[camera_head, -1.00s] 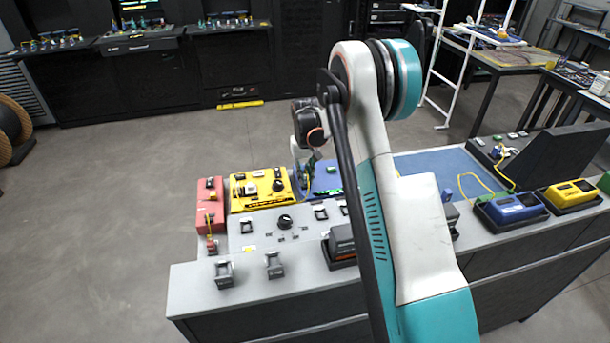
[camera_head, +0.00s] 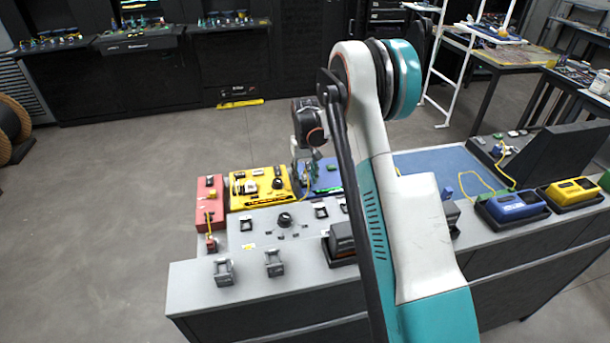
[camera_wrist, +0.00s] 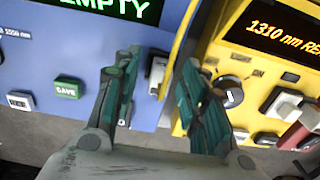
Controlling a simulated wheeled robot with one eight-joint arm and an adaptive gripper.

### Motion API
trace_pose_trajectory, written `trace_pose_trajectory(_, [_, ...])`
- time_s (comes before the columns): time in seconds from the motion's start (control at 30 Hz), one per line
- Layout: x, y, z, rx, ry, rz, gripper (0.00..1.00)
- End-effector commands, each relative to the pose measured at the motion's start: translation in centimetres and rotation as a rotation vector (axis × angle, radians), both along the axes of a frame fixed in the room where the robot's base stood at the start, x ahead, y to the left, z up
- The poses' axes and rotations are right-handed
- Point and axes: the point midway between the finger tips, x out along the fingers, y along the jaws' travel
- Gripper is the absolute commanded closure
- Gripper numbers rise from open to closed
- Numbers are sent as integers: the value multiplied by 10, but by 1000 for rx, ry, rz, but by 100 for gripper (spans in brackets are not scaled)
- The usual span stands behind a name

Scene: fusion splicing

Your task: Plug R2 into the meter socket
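The yellow meter (camera_head: 237,205) stands at the back of the grey bench, and its orange "1310 nm" display (camera_wrist: 278,28) shows at the upper right in the wrist view. A grey-white block (camera_wrist: 285,102) and a red piece (camera_wrist: 300,134) sit at the meter's right edge in that view. I cannot tell which part is R2 or the meter socket. My gripper (camera_wrist: 160,68) is open, with nothing held between its teal-padded fingers. It is over the boundary between the yellow meter and a blue device (camera_wrist: 72,45).
The blue device shows a green "EMPTY" display (camera_wrist: 110,8) and a green button (camera_wrist: 68,88). A red unit (camera_head: 204,190) stands left of the meter. Two grey holders (camera_head: 223,271) stand near the front edge. Blue (camera_head: 513,207) and yellow (camera_head: 572,190) cases sit at right.

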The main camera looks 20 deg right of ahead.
Motion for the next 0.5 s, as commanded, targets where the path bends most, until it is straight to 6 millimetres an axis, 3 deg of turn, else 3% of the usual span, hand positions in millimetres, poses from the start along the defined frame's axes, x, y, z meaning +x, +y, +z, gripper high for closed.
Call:
trace_pose_trajectory(0.17, [0, 0, 14, 0, 0, 0, 61])
trace_pose_trajectory(0.5, [0, 0, 81, 0, 0, 0, 61])
